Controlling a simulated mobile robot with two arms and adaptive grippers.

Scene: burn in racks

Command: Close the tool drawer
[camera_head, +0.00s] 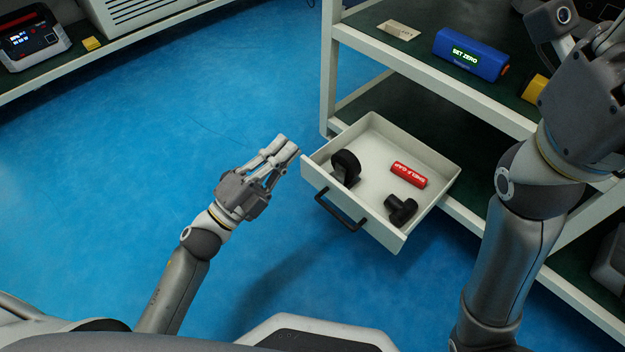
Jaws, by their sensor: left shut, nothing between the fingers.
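The tool drawer (401,238) is white and stands pulled out of the shelf rack, with a black bar handle (341,210) on its front. Inside it lie a black round tool (346,167), a red labelled cylinder (409,174) and a black T-shaped piece (401,209). My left gripper (289,147) is shut and empty, its fingertips just left of the drawer's front left corner; I cannot tell whether they touch it. My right gripper (610,35) is at the top right edge, partly cut off, and its fingers do not show clearly.
The rack (440,87) has white rails and dark green shelves. A blue device reading "SET ZERO" (470,55) and a tan card (398,30) lie on its upper shelf. A bench with a grey device (32,38) stands at upper left. The blue floor (120,150) is clear.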

